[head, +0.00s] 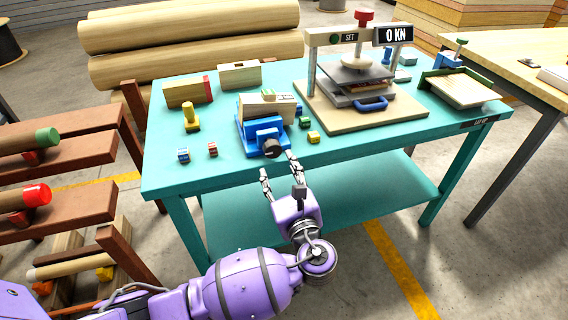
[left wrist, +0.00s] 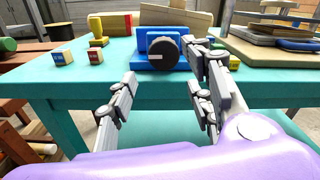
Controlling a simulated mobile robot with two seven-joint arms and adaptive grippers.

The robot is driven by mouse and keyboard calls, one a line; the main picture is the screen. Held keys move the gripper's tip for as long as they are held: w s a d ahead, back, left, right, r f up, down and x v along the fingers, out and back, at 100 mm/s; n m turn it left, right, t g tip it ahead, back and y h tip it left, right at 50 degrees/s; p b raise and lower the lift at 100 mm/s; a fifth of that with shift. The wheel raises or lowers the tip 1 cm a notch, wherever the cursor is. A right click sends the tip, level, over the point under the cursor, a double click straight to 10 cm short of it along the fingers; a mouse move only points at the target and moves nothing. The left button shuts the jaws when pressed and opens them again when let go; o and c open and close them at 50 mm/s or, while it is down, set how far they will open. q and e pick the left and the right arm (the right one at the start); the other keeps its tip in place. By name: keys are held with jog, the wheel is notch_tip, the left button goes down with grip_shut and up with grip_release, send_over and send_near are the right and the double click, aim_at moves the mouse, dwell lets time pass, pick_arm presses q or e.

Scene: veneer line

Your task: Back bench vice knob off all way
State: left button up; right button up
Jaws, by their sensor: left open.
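A blue bench vice (head: 262,131) stands at the front edge of the teal bench, with a pale wooden block (head: 268,106) in it. Its dark round knob (head: 272,147) faces me; in the left wrist view the knob (left wrist: 163,54) shows a light line lying roughly level, pointing left. My left gripper (head: 279,168) is open and empty just in front of and below the knob. In the left wrist view its fingers (left wrist: 163,100) are spread wide, the right ones close to the knob's right side; I see no grip on it. My right gripper is not in view.
The teal bench (head: 180,178) also holds a press (head: 360,75) with a "0 KN" display, wooden blocks (head: 188,92), a yellow stamp-like piece (head: 191,120) and several small cubes (head: 213,149). A log rack (head: 60,160) stands left, another table (head: 520,50) right.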

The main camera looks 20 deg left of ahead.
aim_at(272, 153)
pick_arm(q)
jog(key=x, duration=0.6)
jog(key=shift+w+a+r, duration=0.15)
jog(key=shift+w+r, duration=0.15)
jog(key=shift+w+a, duration=0.4)
jog(key=shift+w, duration=0.15)
jog(key=c, duration=1.1)
